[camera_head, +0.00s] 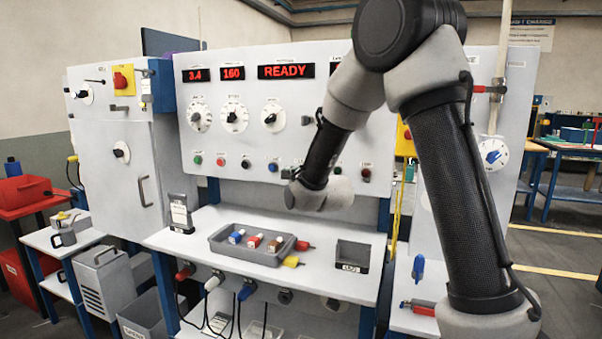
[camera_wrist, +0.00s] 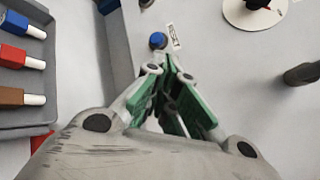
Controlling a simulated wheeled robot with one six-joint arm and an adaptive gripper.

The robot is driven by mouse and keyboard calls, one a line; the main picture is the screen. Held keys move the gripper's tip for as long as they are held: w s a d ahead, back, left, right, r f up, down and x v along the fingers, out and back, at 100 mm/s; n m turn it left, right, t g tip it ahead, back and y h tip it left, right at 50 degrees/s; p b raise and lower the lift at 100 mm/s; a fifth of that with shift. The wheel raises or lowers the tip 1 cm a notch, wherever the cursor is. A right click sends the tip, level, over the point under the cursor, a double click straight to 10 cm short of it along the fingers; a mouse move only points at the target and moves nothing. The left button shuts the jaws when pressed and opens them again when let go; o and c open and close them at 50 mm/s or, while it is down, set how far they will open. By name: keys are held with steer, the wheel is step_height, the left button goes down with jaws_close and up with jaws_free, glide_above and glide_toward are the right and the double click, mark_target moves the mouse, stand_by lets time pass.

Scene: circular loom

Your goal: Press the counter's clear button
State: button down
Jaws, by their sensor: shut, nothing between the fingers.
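The grey control panel (camera_head: 222,135) carries red displays and a row of small buttons below its dials. A blue button (camera_head: 272,167) sits in that row, and a blue button (camera_wrist: 158,40) with a white label (camera_wrist: 175,37) shows in the wrist view. I cannot read the label, so I cannot tell whether this is the clear button. My gripper (camera_wrist: 170,68) is shut and empty, with its green-padded fingers meeting at the tips. The tips appear just short of the blue button in the picture; contact cannot be told. In the head view the fingers are mostly hidden by my wrist.
A grey tray (camera_head: 222,248) with several coloured pieces lies on the white shelf (camera_head: 190,245) below the panel. A small grey bin (camera_head: 352,255) stands to its right. A round dial (camera_wrist: 242,8) and a dark knob (camera_wrist: 300,74) are right of the fingers.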

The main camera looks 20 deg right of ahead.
steer(key=shift+w+d, duration=0.5)
steer(key=shift+w, duration=0.15)
steer(key=shift+w+d, duration=0.45)
steer(key=shift+w, duration=0.2)
stand_by(0.5)
steer(key=shift+w+d, duration=0.25)
steer(key=shift+w, duration=0.1)
steer(key=shift+w+d, duration=0.25)
steer(key=shift+w, duration=0.1)
stand_by(0.8)
steer(key=shift+s+a, duration=0.5)
steer(key=shift+s, duration=0.2)
steer(key=s+a, duration=0.1)
steer(key=s, duration=0.1)
steer(key=s+a, duration=0.2)
stand_by(0.6)
